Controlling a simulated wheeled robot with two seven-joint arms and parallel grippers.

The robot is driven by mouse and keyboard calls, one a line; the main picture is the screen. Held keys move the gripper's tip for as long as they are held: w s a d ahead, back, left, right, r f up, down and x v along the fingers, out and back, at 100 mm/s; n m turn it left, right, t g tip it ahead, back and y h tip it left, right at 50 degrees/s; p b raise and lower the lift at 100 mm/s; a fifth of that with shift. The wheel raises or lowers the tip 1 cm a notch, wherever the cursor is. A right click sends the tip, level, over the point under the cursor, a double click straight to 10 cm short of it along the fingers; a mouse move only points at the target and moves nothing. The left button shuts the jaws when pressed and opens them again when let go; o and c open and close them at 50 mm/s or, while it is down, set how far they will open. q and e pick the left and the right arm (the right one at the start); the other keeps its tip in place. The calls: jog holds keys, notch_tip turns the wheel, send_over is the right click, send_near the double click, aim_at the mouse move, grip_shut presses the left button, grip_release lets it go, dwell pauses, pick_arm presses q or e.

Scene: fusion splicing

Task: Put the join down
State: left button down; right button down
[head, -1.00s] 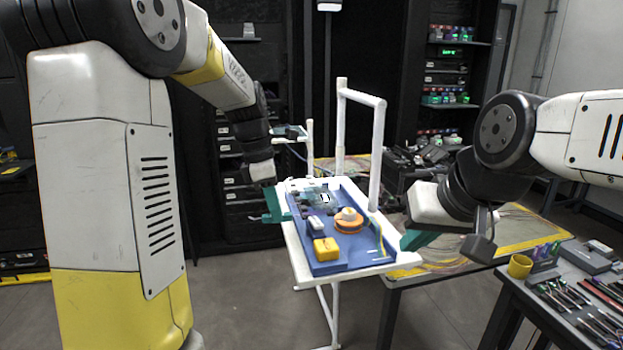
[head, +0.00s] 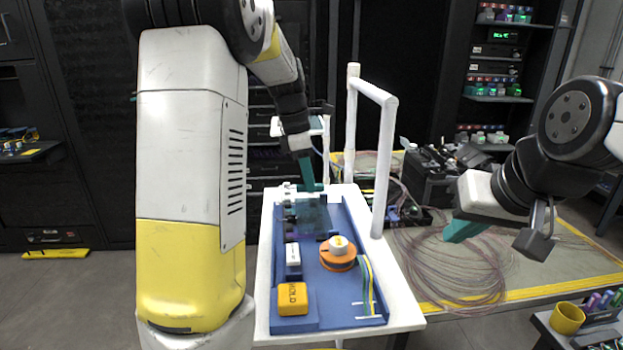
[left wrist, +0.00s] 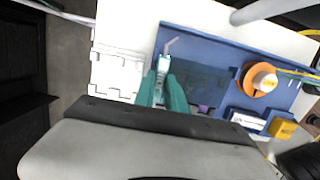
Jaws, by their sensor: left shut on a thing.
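My left gripper (head: 309,180) is over the back end of the blue tray (head: 345,318), its teal fingers pointing down. In the left wrist view its fingers (left wrist: 164,84) are close together on a small pale piece, seemingly the join (left wrist: 163,62). A thin pinkish bent bit shows just beyond the fingertips. I cannot tell whether the piece touches the surface below. A dark see-through plate (head: 314,213) lies in the tray's back part. My right gripper (head: 460,231) is to the right of the cart, away from the tray; its finger gap is not clear.
The tray sits on a white cart (head: 405,312) with an upright white rail (head: 385,160). An orange spool (head: 338,260), a yellow box (head: 292,299) and a small white box (head: 292,254) are in the tray. A table with loose fibres (head: 470,270) stands to the right.

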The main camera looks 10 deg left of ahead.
pick_arm(q)
jog(key=w+a, duration=0.1)
jog(key=w, duration=0.2)
jog(key=w+a, duration=0.2)
jog(key=w, duration=0.1)
jog(key=w+a+f, duration=0.1)
jog(key=w+a, duration=0.1)
jog(key=w, duration=0.1)
jog(key=shift+a, duration=0.1)
jog(key=shift+w+f, duration=0.25)
jog(key=shift+f, duration=0.05)
jog(key=shift+a+x, duration=0.15)
jog(key=shift+x, duration=0.55)
jog(key=shift+a+x, duration=0.15)
jog(key=shift+x, duration=0.55)
jog(key=shift+s+f, duration=0.1)
jog(key=shift+f, duration=0.05)
jog(key=c, duration=1.4)
grip_release()
jog(key=shift+f, duration=0.1)
